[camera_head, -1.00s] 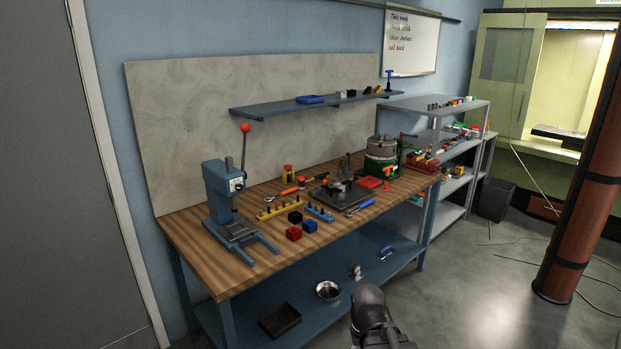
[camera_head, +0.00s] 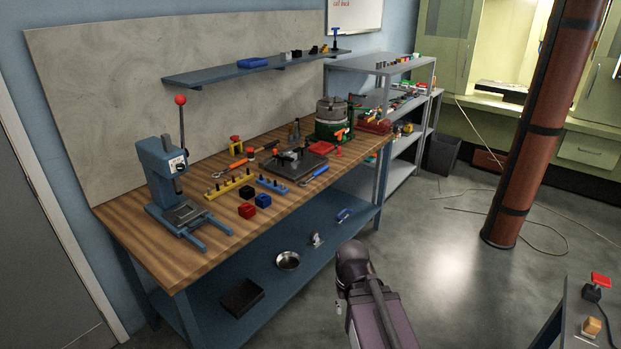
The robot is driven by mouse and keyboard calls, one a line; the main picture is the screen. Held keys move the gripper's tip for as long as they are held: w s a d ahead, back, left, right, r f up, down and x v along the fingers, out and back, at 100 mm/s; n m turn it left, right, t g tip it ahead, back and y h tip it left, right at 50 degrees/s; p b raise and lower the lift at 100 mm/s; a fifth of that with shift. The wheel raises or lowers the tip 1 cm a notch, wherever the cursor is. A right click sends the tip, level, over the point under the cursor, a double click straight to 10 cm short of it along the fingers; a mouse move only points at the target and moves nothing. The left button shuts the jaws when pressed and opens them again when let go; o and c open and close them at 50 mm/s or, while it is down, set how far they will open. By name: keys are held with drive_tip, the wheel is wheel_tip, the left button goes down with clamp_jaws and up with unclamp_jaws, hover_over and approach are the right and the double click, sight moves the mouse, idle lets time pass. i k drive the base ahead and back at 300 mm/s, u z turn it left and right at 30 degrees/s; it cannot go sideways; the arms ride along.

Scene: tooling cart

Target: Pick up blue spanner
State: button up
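The blue spanner (camera_head: 315,173) lies flat on the wooden workbench, near its front edge and right of the middle. Its blue handle points to the back right and its silver end to the front left. It lies just in front of a dark flat plate with a fixture (camera_head: 292,162), and I cannot tell if they touch. Part of my dark arm shows at the bottom centre, in front of the bench and well apart from the spanner. My gripper's fingers do not show.
A brown column (camera_head: 530,130) stands right. A small table's corner shows lower right. Open floor lies between.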

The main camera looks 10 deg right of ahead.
sight(325, 168)
drive_tip(key=u, duration=0.05)
drive_tip(key=i, duration=1.7)
